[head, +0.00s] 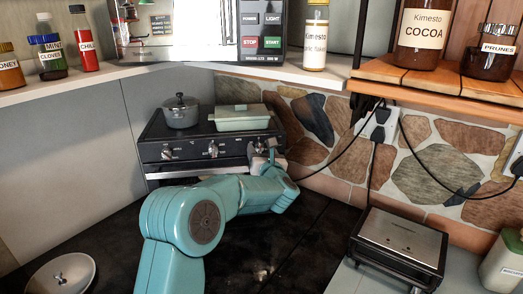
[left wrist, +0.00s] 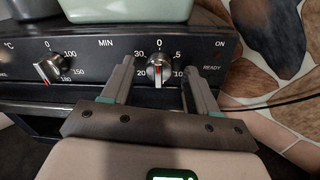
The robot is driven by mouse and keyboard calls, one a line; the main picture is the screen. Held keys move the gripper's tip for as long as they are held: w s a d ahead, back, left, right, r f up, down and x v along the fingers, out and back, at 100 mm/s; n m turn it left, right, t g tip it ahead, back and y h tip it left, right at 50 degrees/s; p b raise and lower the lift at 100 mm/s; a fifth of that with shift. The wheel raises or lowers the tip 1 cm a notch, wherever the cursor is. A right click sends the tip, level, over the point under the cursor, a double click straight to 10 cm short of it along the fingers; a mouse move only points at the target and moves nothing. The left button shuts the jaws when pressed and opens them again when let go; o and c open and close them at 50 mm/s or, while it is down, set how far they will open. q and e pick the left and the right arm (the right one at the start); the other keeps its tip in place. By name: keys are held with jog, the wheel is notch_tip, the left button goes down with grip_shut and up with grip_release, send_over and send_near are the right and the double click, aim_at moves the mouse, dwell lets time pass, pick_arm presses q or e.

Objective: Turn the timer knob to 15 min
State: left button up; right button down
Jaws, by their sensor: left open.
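The timer knob (left wrist: 158,70) is a round metal knob with a raised bar, at the right of the oven's dark front panel, under the label MIN. Its bar stands about upright, in line with the 0 above it. Marks 5, 10, 20 and 30 show around it; the 15 mark is not visible. My left gripper (left wrist: 160,76) is open, with one finger on each side of the knob and gaps between. In the head view my left gripper (head: 267,162) is at the right end of the toaster oven (head: 152,152), partly hiding the knob there. My right gripper is not in view.
A temperature knob (left wrist: 47,68) sits left of the timer. A grey pot (head: 180,114) and a pale green dish (head: 240,120) stand on the oven. A black cable (head: 340,153) hangs at its right. A sandwich press (head: 402,245) stands front right. The dark counter in front is mostly clear.

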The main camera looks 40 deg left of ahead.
pick_arm(q)
jog(key=shift+s+a, duration=0.15)
jog(key=shift+s, duration=0.1)
jog(key=c, duration=0.3)
jog(key=shift+w, duration=0.35)
jog(key=c, duration=0.7)
jog(key=shift+c, duration=0.2)
jog(key=shift+s, duration=0.15)
